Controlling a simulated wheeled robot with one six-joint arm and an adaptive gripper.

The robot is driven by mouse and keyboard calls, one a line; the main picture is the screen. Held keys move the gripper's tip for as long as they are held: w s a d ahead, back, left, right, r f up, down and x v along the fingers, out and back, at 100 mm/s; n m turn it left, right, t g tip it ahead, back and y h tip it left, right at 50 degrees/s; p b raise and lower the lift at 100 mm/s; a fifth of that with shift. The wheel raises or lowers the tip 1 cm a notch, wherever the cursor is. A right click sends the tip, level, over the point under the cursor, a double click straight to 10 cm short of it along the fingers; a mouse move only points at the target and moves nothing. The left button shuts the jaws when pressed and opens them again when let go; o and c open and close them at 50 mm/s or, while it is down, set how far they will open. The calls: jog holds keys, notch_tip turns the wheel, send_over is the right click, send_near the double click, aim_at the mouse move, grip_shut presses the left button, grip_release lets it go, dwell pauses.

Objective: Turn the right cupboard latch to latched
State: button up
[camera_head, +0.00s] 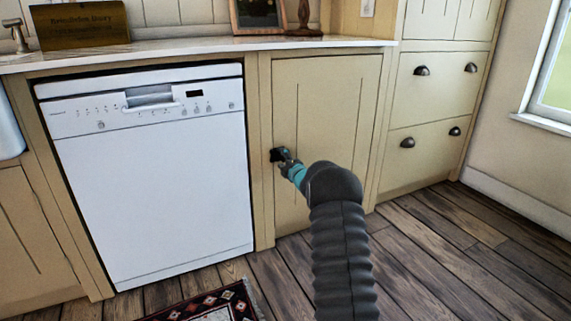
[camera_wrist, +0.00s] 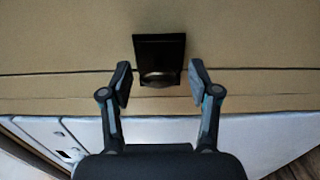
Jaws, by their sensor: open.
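The right cupboard door (camera_head: 325,120) is cream wood and stands closed, to the right of the white dishwasher. Its latch (camera_wrist: 160,58) is a small black piece at the door's left edge. In the wrist view it lies between and just beyond my two open fingertips, and I see no clear contact. In the head view the latch (camera_head: 276,155) is small and partly hidden by my gripper (camera_head: 283,156), which reaches it from the right. The wrist view shows my gripper (camera_wrist: 159,80) open and empty, with one finger on each side of the latch. The latch's exact turn angle is hard to tell.
The white dishwasher (camera_head: 155,165) stands just left of the cupboard. A pale countertop (camera_head: 220,45) runs above both. Drawers with dark cup handles (camera_head: 425,120) are at the right. A patterned rug (camera_head: 215,305) lies in front of the dishwasher; the wooden floor (camera_head: 450,250) at the right is clear.

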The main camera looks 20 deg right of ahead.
jog(key=s, duration=1.1)
jog(key=shift+s+d, duration=0.15)
jog(key=shift+s, duration=0.25)
